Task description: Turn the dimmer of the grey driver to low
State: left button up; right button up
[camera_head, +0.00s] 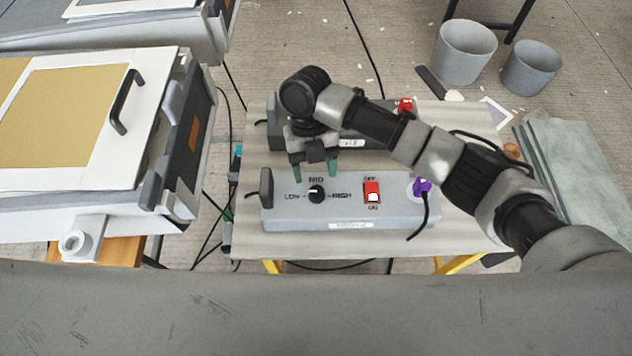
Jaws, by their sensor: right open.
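The grey driver (290,217) lies on a small table, front side toward me. Its dimmer (316,195) is a small black round knob between the printed words LOW at left and HIGH at right, with MID above. A pale mark shows on the knob's upper left; its exact direction is too small to tell. My right gripper (315,172) points down with green fingertips apart, just behind and above the knob, and holds nothing. Whether the fingertips touch the driver cannot be told. My left gripper is not in view.
The driver also has a red switch (372,191) marked OFF and ON, a purple plug (422,187) with a black cable, and a dark handle (266,188) at left. A darker second box (290,136) stands behind, partly hidden by my arm. A mould (150,120) stands left.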

jog(key=v, duration=0.5)
jog(key=shift+w+r, duration=0.2)
jog(key=shift+r, duration=0.15)
